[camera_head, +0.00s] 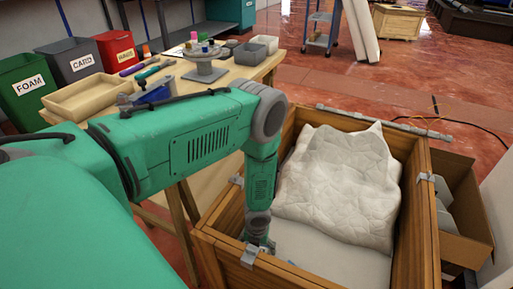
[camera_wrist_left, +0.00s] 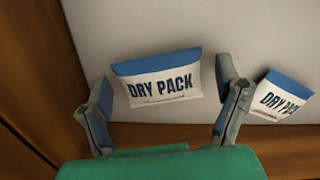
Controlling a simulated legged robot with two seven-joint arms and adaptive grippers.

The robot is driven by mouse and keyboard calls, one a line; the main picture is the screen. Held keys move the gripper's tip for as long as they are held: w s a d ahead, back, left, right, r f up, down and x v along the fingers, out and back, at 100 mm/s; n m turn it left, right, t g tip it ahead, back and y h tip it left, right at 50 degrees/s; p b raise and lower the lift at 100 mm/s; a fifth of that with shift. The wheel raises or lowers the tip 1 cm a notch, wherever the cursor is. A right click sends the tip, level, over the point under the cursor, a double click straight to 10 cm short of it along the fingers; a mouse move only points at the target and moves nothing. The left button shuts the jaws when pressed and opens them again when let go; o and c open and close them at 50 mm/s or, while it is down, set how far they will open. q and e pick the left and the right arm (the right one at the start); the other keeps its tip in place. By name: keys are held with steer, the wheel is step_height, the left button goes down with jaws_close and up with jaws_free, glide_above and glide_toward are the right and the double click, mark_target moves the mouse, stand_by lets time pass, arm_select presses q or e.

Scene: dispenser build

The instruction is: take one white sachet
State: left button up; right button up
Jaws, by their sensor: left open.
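In the left wrist view a white sachet (camera_wrist_left: 160,82) with a blue band and "DRY PACK" print lies flat on a pale surface. My left gripper (camera_wrist_left: 164,76) is open, one finger on each side of the first sachet, with gaps between fingers and sachet. In the head view my left arm reaches down into a wooden crate (camera_head: 428,215) at its near left corner. The fingertips and sachets are hidden there. My right gripper is not in view.
A crumpled white quilted sheet (camera_head: 340,185) fills the crate's far part, above a pale flat layer (camera_head: 325,258). Wooden walls run close to the gripper. A cardboard box (camera_head: 465,205) stands right of the crate. A workbench (camera_head: 232,75) with a tray (camera_head: 92,97) stands left.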

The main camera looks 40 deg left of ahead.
arm_select(q)
steer(key=shift+a, duration=0.15)
steer(key=c, duration=1.2)
steer(key=shift+c, duration=0.2)
